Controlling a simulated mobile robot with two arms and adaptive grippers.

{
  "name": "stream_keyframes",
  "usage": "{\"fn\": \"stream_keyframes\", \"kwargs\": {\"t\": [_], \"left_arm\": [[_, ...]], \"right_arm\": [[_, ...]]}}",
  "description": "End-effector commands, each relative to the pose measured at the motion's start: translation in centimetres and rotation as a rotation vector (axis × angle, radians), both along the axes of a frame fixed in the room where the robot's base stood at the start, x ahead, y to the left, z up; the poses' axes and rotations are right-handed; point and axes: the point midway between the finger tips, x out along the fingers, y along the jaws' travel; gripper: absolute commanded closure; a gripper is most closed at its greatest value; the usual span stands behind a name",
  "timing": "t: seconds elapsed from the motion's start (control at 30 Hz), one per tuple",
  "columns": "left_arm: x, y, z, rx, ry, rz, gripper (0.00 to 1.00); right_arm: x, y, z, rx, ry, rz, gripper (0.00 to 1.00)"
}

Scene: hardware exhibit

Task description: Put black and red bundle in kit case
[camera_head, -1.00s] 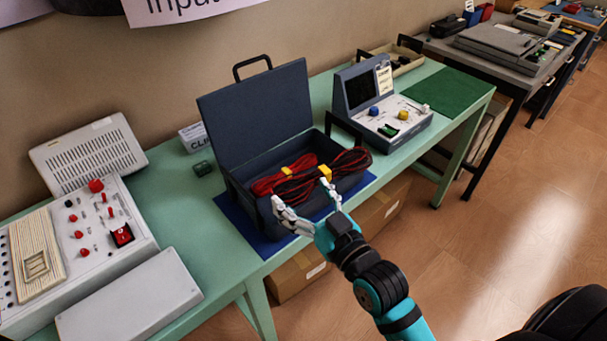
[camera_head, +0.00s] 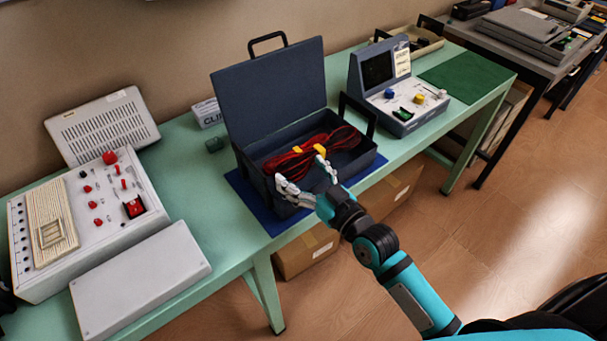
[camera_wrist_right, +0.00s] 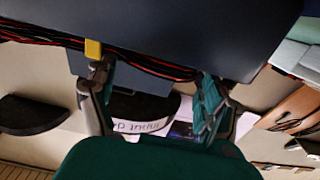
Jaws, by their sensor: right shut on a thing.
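The kit case (camera_head: 362,164) is dark blue, with its lid raised at the back, and stands on a blue mat. The black and red bundle (camera_head: 308,147) has yellow ties and lies within the case opening, below the lid. My right gripper (camera_head: 305,177) reaches over the front wall of the case, shut on the bundle with its fingers still spread apart. In the right wrist view the bundle (camera_wrist_right: 150,64) runs along a dark blue surface, and a yellow tie shows above one finger. The gripper (camera_wrist_right: 152,98) partly hides the front wall.
A sloped instrument (camera_head: 402,95) stands right of the case, with a green mat (camera_head: 467,78) beyond it. A white panel with red knobs (camera_head: 100,215) and a grey box (camera_head: 140,278) fill the left.

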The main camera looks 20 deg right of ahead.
Motion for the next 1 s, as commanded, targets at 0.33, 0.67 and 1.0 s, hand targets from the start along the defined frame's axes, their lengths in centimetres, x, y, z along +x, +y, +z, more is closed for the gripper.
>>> {"fn": "stream_keyframes", "kwargs": {"t": [0.33, 0.67, 1.0], "left_arm": [[0.1, -0.2, -0.2, -0.002, -0.001, 0.001, 0.6], [0.1, -0.1, -0.6, -0.002, -0.001, 0.004, 0.6], [0.0, 0.0, -0.6, 0.0, 0.001, 0.005, 0.6]], "right_arm": [[0.0, 0.0, -0.3, 0.0, -0.002, 0.0, 0.52], [0.0, 0.0, -1.4, -0.002, -0.001, 0.0, 0.52], [-0.1, 0.1, -1.7, -0.004, 0.008, 0.002, 0.0]]}}
